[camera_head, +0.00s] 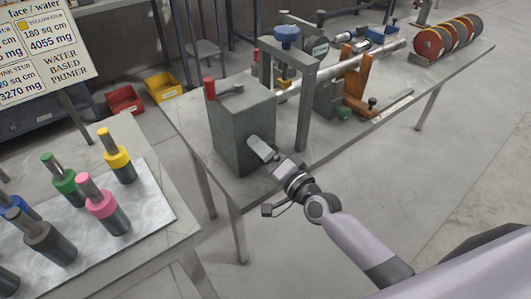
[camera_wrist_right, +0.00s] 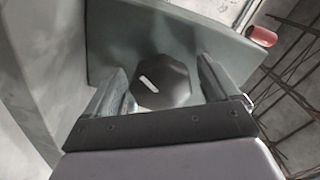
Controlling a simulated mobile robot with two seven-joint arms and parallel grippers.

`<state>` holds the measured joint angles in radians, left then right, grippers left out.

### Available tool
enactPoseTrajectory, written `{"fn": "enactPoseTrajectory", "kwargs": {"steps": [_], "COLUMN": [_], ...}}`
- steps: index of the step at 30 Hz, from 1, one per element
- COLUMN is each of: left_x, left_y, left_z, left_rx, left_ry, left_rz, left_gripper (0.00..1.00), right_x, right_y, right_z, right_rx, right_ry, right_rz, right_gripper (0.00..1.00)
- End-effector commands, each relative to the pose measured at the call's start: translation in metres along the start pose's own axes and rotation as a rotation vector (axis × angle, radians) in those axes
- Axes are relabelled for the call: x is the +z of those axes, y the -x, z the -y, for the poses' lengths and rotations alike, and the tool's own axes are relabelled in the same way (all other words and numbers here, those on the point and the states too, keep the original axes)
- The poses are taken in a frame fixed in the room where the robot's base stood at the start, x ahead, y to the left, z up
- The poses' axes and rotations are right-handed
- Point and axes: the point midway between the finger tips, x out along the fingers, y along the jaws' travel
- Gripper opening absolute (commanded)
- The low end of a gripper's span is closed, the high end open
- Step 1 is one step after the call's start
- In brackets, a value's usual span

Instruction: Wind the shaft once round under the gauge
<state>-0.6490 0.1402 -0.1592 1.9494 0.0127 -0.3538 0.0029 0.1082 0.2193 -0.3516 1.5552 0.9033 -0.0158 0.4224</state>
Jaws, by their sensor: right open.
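A grey-green box (camera_head: 243,130) stands at the near end of the bench. In the wrist view a dark eight-sided end with a white slot-like mark (camera_wrist_right: 163,82) shows between my fingers. My right gripper (camera_head: 280,160) is open close to the stub; its fingers (camera_wrist_right: 160,85) lie either side of the dark end, and I cannot tell if they touch it. A long silver shaft (camera_head: 382,55) runs along the bench. My left gripper is not in view.
An orange bracket (camera_head: 358,85) and several red-and-black discs (camera_head: 433,42) stand farther along the bench. A side table (camera_head: 155,215) at left holds several colour-banded cylinders. The floor at right is clear.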

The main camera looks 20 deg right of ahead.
Motion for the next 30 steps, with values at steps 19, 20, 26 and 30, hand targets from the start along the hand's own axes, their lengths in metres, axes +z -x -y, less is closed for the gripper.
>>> {"fn": "enactPoseTrajectory", "kwargs": {"steps": [19, 20, 26, 30], "left_x": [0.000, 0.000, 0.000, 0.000], "left_y": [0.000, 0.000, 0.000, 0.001], "left_z": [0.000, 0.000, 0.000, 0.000], "left_rx": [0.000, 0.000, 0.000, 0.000], "left_ry": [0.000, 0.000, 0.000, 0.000], "left_rz": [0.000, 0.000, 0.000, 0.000], "left_gripper": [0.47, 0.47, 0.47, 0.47], "right_x": [0.001, 0.001, 0.000, 0.000], "right_y": [0.069, 0.070, 0.072, 0.071], "right_z": [-0.001, -0.001, 0.000, 0.000], "right_rx": [0.002, 0.002, 0.001, 0.001], "right_ry": [0.000, 0.001, 0.001, 0.000], "right_rz": [0.002, 0.001, 0.001, 0.000], "right_gripper": [0.88, 0.88, 0.88, 0.88]}}
